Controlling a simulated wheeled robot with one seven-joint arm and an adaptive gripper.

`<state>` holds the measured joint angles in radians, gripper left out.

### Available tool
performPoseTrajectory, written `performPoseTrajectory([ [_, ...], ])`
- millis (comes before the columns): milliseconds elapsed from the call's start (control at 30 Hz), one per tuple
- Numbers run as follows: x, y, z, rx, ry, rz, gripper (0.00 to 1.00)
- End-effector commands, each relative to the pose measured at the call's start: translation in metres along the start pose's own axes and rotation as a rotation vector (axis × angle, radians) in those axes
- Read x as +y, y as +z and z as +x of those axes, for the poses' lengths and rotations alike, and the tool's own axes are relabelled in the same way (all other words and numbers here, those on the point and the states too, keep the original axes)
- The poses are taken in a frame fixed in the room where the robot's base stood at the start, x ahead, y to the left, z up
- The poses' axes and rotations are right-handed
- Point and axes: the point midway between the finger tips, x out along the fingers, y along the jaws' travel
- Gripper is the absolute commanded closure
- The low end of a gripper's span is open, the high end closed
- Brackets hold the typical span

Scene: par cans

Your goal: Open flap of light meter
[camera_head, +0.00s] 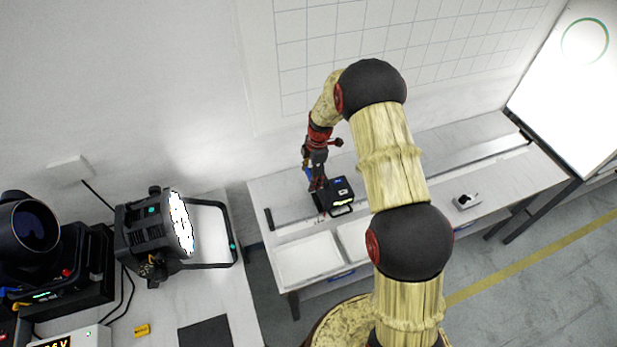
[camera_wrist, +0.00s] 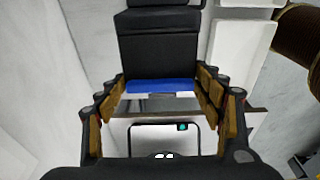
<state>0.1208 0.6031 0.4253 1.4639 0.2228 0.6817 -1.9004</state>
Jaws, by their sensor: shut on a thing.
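A black boxy device (camera_head: 341,190) with a small blue label and a looped frame stands on the white bench; I take it for the light meter, but cannot be sure. My gripper (camera_head: 317,185) reaches down at its left side. In the wrist view, the fingers of my gripper (camera_wrist: 161,95) stand wide apart on both sides of a black body (camera_wrist: 158,52) with a blue strip (camera_wrist: 160,86) along its near edge, and they are shut on it. I cannot make out which part is the flap.
White trays (camera_head: 308,259) are set in the bench front. A small grey item (camera_head: 467,201) lies to the right on the bench. A large lamp (camera_head: 150,235) with a lit face stands on the left table. A bright panel (camera_head: 568,85) is at the far right.

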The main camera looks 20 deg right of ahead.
Motion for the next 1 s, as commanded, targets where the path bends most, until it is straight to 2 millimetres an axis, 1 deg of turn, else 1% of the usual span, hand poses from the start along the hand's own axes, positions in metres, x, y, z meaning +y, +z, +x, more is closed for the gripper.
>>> performPoseTrajectory([
  [233, 0.0013, 0.0030, -0.0028, 0.062, 0.003, 0.000, 0.78],
  [700, 0.0001, 0.0030, -0.0032, 0.074, 0.000, -0.001, 0.78],
  [733, 0.0001, 0.0030, -0.0032, 0.074, 0.000, -0.001, 0.32],
  [900, -0.0002, 0.0029, -0.0033, 0.074, -0.001, -0.001, 0.22],
  [1000, -0.0003, 0.0028, -0.0034, 0.074, -0.001, -0.001, 0.21],
])
